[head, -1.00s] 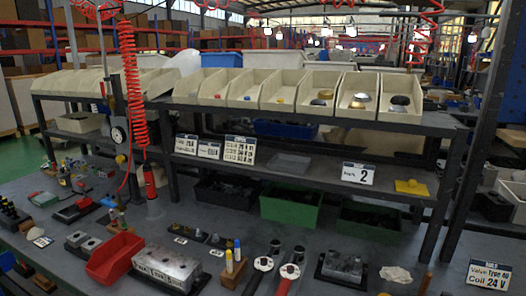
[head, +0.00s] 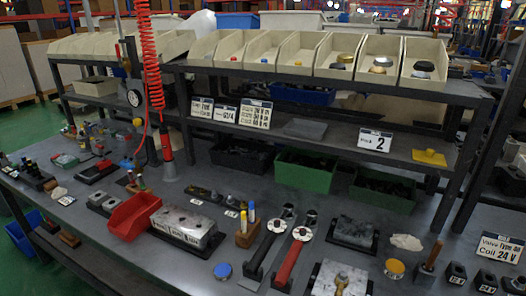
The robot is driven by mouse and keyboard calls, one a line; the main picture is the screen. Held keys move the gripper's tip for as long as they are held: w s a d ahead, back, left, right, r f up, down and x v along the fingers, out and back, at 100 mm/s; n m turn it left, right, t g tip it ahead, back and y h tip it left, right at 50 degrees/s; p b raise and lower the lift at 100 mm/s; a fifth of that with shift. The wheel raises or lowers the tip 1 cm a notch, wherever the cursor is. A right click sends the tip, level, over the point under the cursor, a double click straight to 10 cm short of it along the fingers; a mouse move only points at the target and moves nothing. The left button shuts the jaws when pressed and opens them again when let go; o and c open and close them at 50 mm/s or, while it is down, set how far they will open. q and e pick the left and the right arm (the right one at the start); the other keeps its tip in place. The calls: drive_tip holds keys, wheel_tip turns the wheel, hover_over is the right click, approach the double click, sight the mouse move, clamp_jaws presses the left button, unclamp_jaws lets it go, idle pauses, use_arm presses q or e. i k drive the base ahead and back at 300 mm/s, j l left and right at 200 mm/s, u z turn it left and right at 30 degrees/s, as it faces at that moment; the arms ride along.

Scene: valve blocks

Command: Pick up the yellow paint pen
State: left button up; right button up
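The lower ends of both pens are hidden in the block. Neither of my grippers shows in the head view.
A red bin (head: 134,215) and a grey metal block (head: 184,226) stand left of the pens. Two long-handled tools (head: 289,258) lie close on the right. A shelf (head: 310,135) with open bins rises behind.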

sight(244, 228)
drive_tip(key=i+u, duration=0.25)
drive_tip(key=i+z, duration=0.1)
drive_tip(key=z, duration=0.85)
